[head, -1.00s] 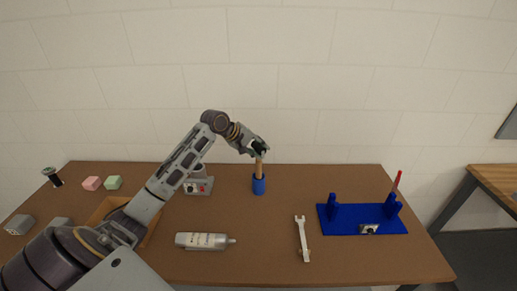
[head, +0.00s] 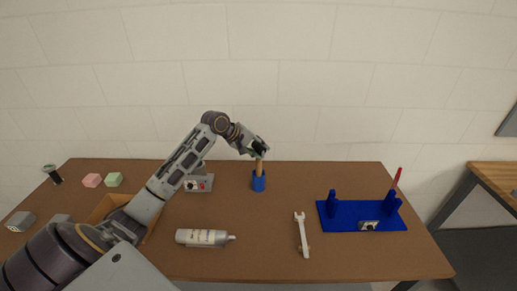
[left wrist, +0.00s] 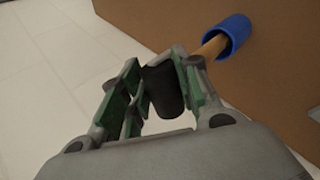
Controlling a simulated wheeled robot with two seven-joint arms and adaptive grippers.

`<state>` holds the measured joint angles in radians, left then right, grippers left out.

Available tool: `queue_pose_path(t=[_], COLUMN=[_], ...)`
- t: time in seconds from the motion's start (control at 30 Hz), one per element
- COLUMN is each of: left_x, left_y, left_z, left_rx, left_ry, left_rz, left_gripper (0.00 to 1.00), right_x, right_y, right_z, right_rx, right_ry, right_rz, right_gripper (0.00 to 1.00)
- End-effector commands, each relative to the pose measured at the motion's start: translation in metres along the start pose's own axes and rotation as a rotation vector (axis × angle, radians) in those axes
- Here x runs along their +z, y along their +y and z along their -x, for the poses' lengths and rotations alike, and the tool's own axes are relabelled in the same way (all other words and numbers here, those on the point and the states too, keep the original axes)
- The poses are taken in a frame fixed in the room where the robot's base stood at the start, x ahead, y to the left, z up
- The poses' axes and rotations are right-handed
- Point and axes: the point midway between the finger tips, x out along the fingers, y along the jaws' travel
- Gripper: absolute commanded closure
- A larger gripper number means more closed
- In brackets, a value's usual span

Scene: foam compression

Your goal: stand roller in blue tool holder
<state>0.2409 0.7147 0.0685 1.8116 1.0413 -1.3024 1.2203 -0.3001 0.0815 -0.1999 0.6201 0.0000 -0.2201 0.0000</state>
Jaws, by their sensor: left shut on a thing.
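The blue tool holder (head: 258,183) is a cup standing on the brown table near its back edge, and it also shows in the left wrist view (left wrist: 238,38). The roller has a wooden handle (head: 259,166) and a black cylinder (left wrist: 164,90). The handle's lower end is inside the holder's mouth; how deep it reaches is hidden. My left gripper (head: 259,148) is above the holder, shut on the roller at its black end, with green-padded fingers on either side. My right gripper is not in view.
A grey bottle (head: 203,237) and a wrench (head: 301,235) lie in front. A blue fixture (head: 345,222) with a red stick stands at the right. A grey device (head: 199,183) is left of the holder. Pink (head: 92,180) and green (head: 114,179) blocks lie back left.

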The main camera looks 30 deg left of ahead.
Motion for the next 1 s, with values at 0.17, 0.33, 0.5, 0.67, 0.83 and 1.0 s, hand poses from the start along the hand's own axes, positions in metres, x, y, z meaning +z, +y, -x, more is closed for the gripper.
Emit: queue_pose_path(t=[0.17, 0.33, 0.5, 0.67, 0.83, 1.0], left_x=[0.000, 0.000, 0.000, 0.000, 0.000, 0.000], left_y=[-0.001, -0.003, -0.005, -0.007, -0.009, -0.010], left_z=[-0.002, -0.004, -0.005, -0.007, -0.009, -0.011], left_rx=[0.001, 0.001, 0.001, 0.001, 0.001, 0.001], left_ry=[0.000, 0.000, 0.000, 0.000, 0.000, 0.000], left_rz=[0.000, 0.000, 0.000, 0.000, 0.001, 0.001], left_gripper=[0.99, 0.99, 0.99, 0.99, 0.99, 0.99], right_x=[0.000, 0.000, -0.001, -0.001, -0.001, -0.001], right_y=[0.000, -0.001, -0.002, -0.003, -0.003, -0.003], right_z=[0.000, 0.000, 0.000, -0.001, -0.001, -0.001], right_rx=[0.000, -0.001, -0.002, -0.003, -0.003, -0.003], right_ry=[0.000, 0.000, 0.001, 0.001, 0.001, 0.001], right_rz=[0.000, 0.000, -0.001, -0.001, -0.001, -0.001], right_gripper=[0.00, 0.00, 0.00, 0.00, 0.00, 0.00])
